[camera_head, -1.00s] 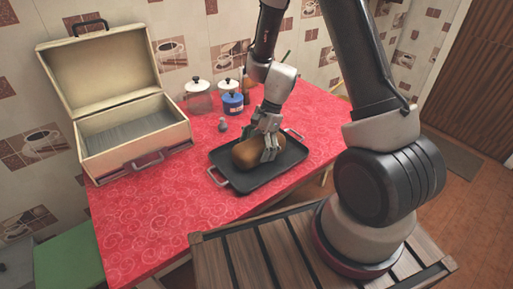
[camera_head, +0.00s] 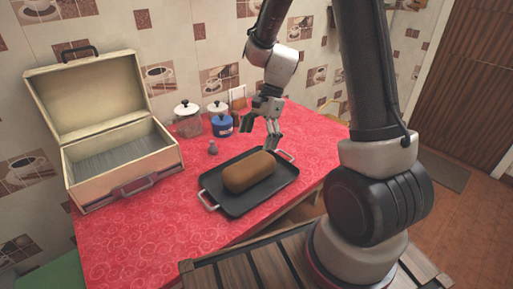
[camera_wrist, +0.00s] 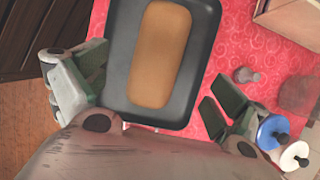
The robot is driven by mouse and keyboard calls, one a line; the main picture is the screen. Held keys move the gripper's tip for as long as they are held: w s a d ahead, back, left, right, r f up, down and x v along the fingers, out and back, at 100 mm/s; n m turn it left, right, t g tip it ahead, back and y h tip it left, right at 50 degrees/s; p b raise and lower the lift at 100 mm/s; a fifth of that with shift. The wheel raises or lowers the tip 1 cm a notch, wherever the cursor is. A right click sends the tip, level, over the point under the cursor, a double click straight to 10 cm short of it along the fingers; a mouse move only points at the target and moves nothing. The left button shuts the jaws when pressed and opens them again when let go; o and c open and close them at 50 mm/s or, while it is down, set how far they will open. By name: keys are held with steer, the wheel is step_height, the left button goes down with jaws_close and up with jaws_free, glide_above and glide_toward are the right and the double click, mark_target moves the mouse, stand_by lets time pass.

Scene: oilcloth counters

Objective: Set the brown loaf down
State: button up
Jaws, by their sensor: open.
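The brown loaf (camera_head: 249,172) lies lengthwise in the black tray (camera_head: 236,208), which has a metal handle at each end and rests on the red counter. My gripper (camera_head: 273,138) is open and empty, above and behind the tray's far edge, apart from the loaf. In the wrist view the loaf (camera_wrist: 161,52) lies in the tray (camera_wrist: 196,60), beyond the spread fingers of my gripper (camera_wrist: 160,95). The tray's far handle is partly near my gripper's fingers in the head view.
An open cream case (camera_head: 122,168) stands on the left of the red oilcloth counter (camera_head: 150,235). Several lidded jars, one a blue pot (camera_head: 222,126), stand at the back near the wall. A small grey shaker (camera_head: 212,147) stands behind the tray. The counter's front left is clear.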

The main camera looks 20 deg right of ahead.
steer(key=shift+d+r, duration=0.15)
steer(key=shift+r, duration=0.2)
steer(key=s+d+r+n+t+h, duration=0.2)
steer(key=s+d+r+n, duration=0.3)
steer(key=s+r, duration=0.5)
steer(key=s+d+r+n+t+h, duration=0.2)
steer(key=s+d+r+n, duration=0.3)
steer(key=s+r+n, duration=0.4)
steer(key=shift+s+d+r+t, duration=0.45)
steer(key=shift+s+t, duration=0.3)
steer(key=shift+t, duration=0.15)
